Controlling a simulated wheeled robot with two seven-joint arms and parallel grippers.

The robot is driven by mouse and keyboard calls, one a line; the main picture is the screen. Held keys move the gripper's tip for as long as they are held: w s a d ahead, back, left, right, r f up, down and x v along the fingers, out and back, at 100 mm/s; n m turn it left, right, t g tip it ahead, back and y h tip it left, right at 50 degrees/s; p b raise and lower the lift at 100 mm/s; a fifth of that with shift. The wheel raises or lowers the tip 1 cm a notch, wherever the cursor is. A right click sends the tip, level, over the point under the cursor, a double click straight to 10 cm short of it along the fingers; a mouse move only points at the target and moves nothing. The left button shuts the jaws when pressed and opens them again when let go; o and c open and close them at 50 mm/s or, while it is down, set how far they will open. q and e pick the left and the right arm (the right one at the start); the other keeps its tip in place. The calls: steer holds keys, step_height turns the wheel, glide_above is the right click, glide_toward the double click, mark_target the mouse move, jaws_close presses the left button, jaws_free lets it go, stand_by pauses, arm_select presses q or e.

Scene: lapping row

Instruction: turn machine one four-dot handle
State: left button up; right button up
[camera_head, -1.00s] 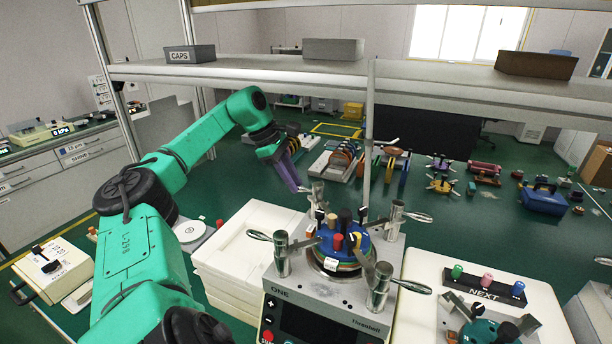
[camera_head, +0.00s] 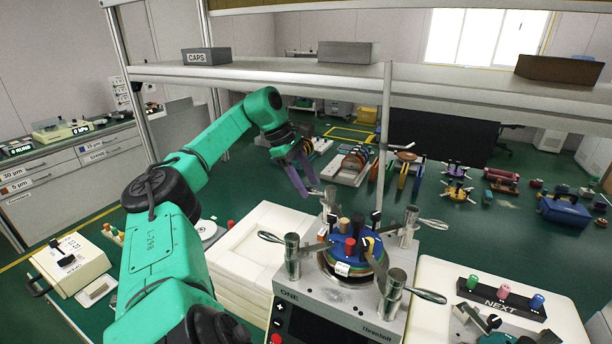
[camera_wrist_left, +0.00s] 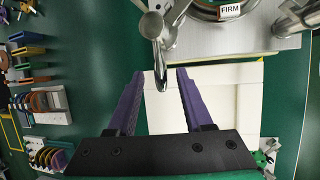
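Machine ONE (camera_head: 340,311) is a grey box with a blue-topped round stack (camera_head: 352,252) in its middle and metal posts with lever handles around it. The handles show at the left (camera_head: 270,237), back right (camera_head: 432,222), front right (camera_head: 430,296) and back left (camera_head: 313,190). I cannot make out dots on any of them. My left gripper (camera_head: 307,190) has purple fingers, spread and empty, close to the back-left handle. In the left wrist view, a metal handle (camera_wrist_left: 161,75) reaches down between the open fingertips (camera_wrist_left: 162,82), apart from both. My right gripper is not in view.
White stacked slabs (camera_head: 250,255) stand left of the machine. A NEXT rack (camera_head: 500,298) with coloured pegs sits to the right. A shelf (camera_head: 290,78) with bins crosses above, its upright (camera_head: 383,140) behind the machine. A FIRM label (camera_wrist_left: 230,11) shows in the wrist view.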

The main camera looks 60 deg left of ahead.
arm_select(q)
steer(key=p+v, duration=0.5)
steer(key=v, duration=0.9)
steer(key=shift+r+p, duration=0.25)
steer(key=shift+p, duration=0.1)
steer(key=shift+s+a, duration=0.1)
